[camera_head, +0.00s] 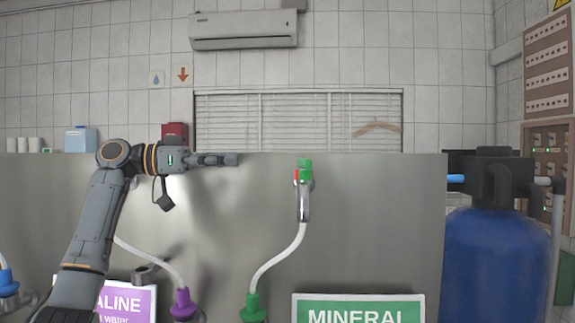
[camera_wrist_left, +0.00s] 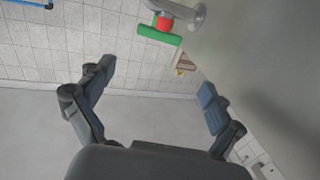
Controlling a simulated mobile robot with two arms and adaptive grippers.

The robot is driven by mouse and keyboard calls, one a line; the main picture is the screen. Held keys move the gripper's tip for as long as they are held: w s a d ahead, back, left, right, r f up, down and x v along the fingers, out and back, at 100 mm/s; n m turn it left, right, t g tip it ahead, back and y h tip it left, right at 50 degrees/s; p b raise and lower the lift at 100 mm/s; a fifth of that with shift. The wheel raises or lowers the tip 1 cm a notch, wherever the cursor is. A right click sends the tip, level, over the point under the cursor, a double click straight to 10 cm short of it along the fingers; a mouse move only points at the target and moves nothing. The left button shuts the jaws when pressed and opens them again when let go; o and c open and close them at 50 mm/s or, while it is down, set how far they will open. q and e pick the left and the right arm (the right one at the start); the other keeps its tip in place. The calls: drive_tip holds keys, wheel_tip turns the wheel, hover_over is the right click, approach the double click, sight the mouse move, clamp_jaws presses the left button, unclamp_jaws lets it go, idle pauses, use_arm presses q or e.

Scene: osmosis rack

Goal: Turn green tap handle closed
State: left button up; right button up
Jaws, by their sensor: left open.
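The green tap handle (camera_head: 304,164) sits on top of a chrome tap (camera_head: 303,203) in the middle of the steel panel, with a red part beside it. In the left wrist view the green handle (camera_wrist_left: 160,40) shows as a bar at the top, with the red part above it and the chrome tap body (camera_wrist_left: 188,14) behind. My left gripper (camera_head: 236,160) is left of the handle at about its height, pointing right. In the left wrist view its fingers (camera_wrist_left: 158,82) are spread wide and empty, apart from the handle. The right gripper shows in neither view.
The steel panel (camera_head: 380,220) fills the middle. A white hose (camera_head: 280,262) runs from the tap to a green connector (camera_head: 253,308), left of the MINERAL sign (camera_head: 357,310). A blue tank (camera_head: 498,262) stands at right. Between gripper and handle the space is clear.

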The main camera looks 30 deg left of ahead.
sight(301, 159)
use_arm(q)
drive_tip(key=p+x, duration=0.3)
drive_tip(key=x, duration=1)
drive_tip(key=shift+s+d+p, duration=0.15)
drive_tip(key=shift+d+p, duration=0.05)
drive_tip(key=shift+p, duration=0.2)
